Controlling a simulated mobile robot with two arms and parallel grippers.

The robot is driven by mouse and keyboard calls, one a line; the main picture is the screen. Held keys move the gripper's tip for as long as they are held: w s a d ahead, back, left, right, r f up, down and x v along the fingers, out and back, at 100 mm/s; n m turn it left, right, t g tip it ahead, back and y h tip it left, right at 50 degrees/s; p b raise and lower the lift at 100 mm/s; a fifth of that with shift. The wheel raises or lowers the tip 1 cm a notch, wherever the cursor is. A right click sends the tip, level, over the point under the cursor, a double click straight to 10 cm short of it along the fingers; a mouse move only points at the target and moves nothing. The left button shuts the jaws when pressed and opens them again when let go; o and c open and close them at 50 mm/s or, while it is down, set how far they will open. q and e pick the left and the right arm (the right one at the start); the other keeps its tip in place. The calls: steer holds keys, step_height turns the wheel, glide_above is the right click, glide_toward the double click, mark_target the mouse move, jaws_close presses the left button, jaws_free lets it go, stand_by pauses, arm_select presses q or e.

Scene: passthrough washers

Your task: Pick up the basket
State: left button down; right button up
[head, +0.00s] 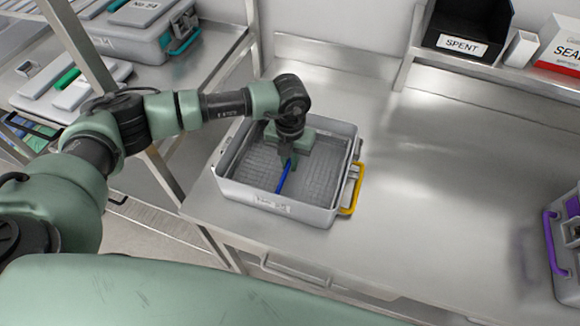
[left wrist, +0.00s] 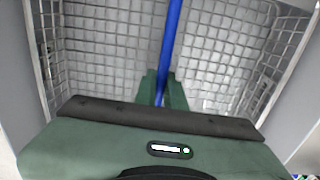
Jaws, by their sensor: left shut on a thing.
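The basket (head: 312,178) is a grey wire-mesh one and sits inside an open grey metal container (head: 268,203) on the steel counter. A thin blue bar (head: 283,180) shows over the basket, seemingly its handle. My left gripper (head: 289,163) reaches down into the container and is shut on the blue bar. In the left wrist view the blue bar (left wrist: 172,40) runs up from between the fingers (left wrist: 160,92), with the mesh of the basket (left wrist: 110,50) behind it. I cannot tell whether the basket is raised off the container floor. My right gripper is out of view.
The container has a yellow handle (head: 351,196) on its right. A purple-handled case (head: 567,245) stands at the far right. A black bin marked SPENT (head: 462,44) is on the back shelf. A metal post (head: 254,35) rises behind my arm. The counter's middle is clear.

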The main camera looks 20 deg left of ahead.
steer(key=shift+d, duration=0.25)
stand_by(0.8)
arm_select(q)
steer(key=shift+w, duration=0.1)
